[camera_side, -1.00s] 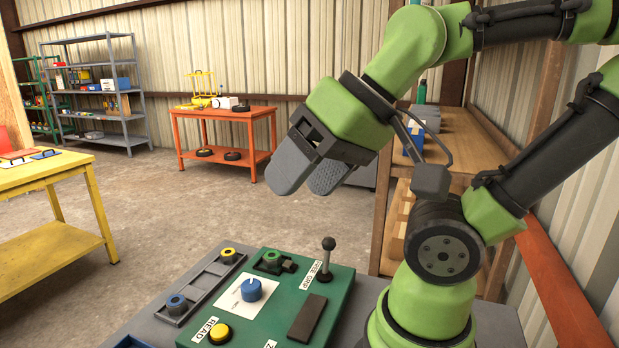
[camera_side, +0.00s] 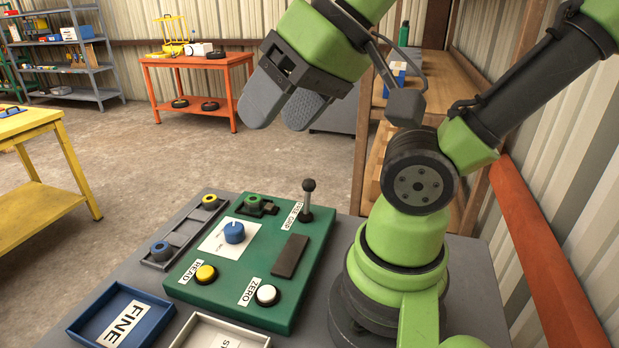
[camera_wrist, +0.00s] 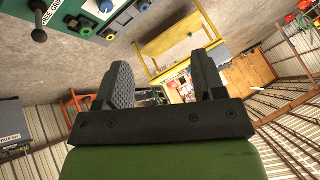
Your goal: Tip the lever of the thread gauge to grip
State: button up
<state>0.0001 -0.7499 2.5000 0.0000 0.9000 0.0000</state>
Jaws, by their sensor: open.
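The thread gauge is a green panel box (camera_side: 215,285) on a grey bench. Its lever (camera_side: 308,198) has a black ball knob and stands about upright at the back right corner, beside a label that reads FREE GRIP. The lever also shows at the upper left of the wrist view (camera_wrist: 39,30). A green round piece (camera_side: 254,203) sits in a dark holder at the panel's back edge. My gripper (camera_side: 283,118) is open and empty, well above the panel and apart from the lever. Its two fingers (camera_wrist: 163,78) show in the wrist view with nothing between them.
The panel bears a blue dial (camera_side: 234,232), a yellow READ button (camera_side: 206,274), a white ZERO button (camera_side: 267,294) and a dark pad (camera_side: 290,256). A grey rack (camera_side: 183,233) with ringed pieces lies left. A blue FINE tray (camera_side: 75,325) and a white tray (camera_side: 190,333) stand in front.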

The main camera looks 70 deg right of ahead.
aim_at(308, 196)
dwell(0.4)
jog(key=shift+w+d+r, duration=0.1)
jog(key=shift+w+r, duration=0.05)
jog(key=shift+w, duration=0.1)
jog(key=c, duration=0.6)
jog(key=w+d, duration=0.1)
jog(key=w+d+r+n+g, duration=0.1)
jog(key=shift+w+r+h, duration=0.1)
jog(key=shift+w+h, duration=0.3)
grip_shut()
jog(key=w+d+f+n+g, duration=0.25)
jog(key=w+d+g, duration=0.4)
jog(key=d, duration=0.75)
jog(key=w+d+f+n+y, duration=0.15)
jog(key=d+f, duration=0.35)
jog(key=d, duration=0.5)
jog(key=s+d+f+n+y, duration=0.2)
jog(key=s+d+f, duration=0.3)
jog(key=d+f, duration=0.2)
jog(key=s+a+f, duration=0.1)
jog(key=a+f, duration=0.7)
jog(key=f, duration=0.1)
jog(key=shift+s, duration=0.15)
